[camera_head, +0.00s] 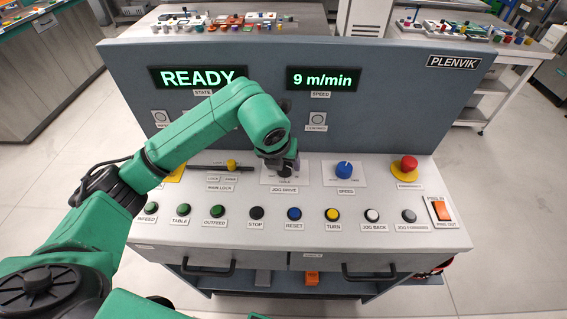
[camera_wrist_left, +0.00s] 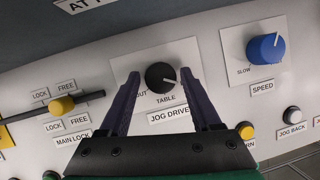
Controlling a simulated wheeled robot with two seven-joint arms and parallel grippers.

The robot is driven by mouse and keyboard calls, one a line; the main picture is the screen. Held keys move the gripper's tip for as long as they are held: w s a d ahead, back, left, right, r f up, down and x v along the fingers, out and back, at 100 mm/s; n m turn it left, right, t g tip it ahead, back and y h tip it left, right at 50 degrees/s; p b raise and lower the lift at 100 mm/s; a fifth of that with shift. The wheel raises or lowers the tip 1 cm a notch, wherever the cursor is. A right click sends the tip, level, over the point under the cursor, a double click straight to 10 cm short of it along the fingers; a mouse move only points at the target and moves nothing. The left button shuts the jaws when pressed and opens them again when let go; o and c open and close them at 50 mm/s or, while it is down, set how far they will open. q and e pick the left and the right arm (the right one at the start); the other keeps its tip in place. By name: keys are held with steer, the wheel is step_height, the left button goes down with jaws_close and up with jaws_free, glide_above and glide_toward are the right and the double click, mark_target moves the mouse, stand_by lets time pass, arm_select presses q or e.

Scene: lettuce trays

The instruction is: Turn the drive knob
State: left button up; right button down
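The drive knob (camera_wrist_left: 161,76) is black with a white pointer line, on a white plate labelled JOG DRIVE. Its pointer aims to the right and slightly down in the left wrist view. My left gripper (camera_wrist_left: 158,88) is open, with one dark finger on each side of the knob; I cannot tell whether either finger touches it. In the head view the left gripper (camera_head: 284,166) is over the JOG DRIVE plate (camera_head: 269,179) and mostly hides the knob. My right gripper is not in view.
A blue speed knob (camera_head: 344,170) is to the right and a yellow main-lock slider (camera_head: 232,163) to the left. A red emergency button (camera_head: 407,165) stands at the far right. A row of buttons, including the blue reset (camera_head: 294,214), runs along the front. Displays read READY and 9 m/min.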

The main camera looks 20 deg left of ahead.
arm_select(q)
steer(key=shift+o, duration=0.2)
steer(key=b+v, duration=0.1)
steer(key=v, duration=1.3)
steer(key=shift+s+r, duration=0.15)
steer(key=shift+r, duration=0.1)
